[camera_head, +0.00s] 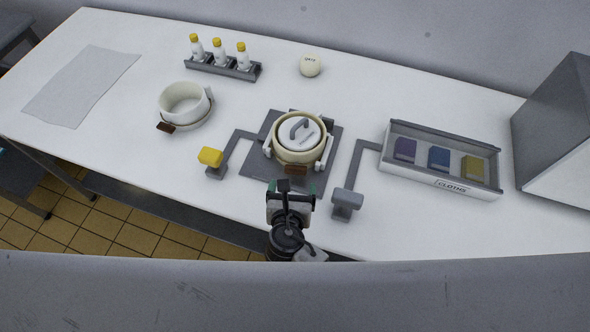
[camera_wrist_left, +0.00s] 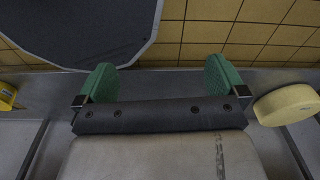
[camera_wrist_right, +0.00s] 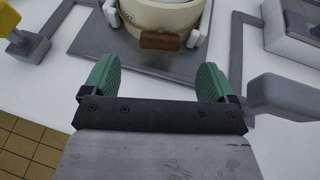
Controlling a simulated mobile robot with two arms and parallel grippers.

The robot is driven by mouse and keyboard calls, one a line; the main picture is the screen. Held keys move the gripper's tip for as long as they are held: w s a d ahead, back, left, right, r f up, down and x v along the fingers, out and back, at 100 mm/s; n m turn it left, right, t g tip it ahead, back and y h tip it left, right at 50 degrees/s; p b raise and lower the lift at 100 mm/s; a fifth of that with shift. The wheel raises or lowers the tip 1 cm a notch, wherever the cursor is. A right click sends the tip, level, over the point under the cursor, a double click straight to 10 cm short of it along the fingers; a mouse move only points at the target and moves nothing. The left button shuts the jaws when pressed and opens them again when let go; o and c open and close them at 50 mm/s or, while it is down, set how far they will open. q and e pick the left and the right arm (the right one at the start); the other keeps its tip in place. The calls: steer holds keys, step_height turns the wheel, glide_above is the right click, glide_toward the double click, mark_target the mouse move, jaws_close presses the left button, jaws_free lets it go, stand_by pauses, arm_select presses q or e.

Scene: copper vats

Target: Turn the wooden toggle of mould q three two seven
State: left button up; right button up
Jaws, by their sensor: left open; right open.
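A cream round mould (camera_head: 298,150) with a pale lid and grey handle stands on a dark grey plate (camera_head: 255,176). Its brown wooden toggle (camera_head: 296,169) is at the front; the right wrist view shows it too (camera_wrist_right: 161,41). A second, white mould (camera_head: 184,103) stands at the left with a brown toggle (camera_head: 166,127).
A yellow-topped lever (camera_head: 210,158) and a grey-topped post (camera_head: 346,202) flank the plate. A cloth tray (camera_head: 436,182) and grey box (camera_head: 560,130) are at the right. A bottle rack (camera_head: 222,67), small ball (camera_head: 310,66) and sheet (camera_head: 82,86) lie behind and left.

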mark_target(296, 170)
steer(key=x, duration=0.3)
steer(key=shift+w+f, duration=0.15)
steer(key=shift+w, duration=0.2)
steer(key=shift+x, duration=1.3)
steer(key=shift+c, duration=0.4)
steer(key=c, duration=0.8)
arm_select(q)
steer(key=shift+w+a+r, duration=0.1)
steer(key=shift+w+r, duration=0.05)
steer(key=shift+w, duration=0.5)
arm_select(e)
steer(key=shift+c, duration=0.2)
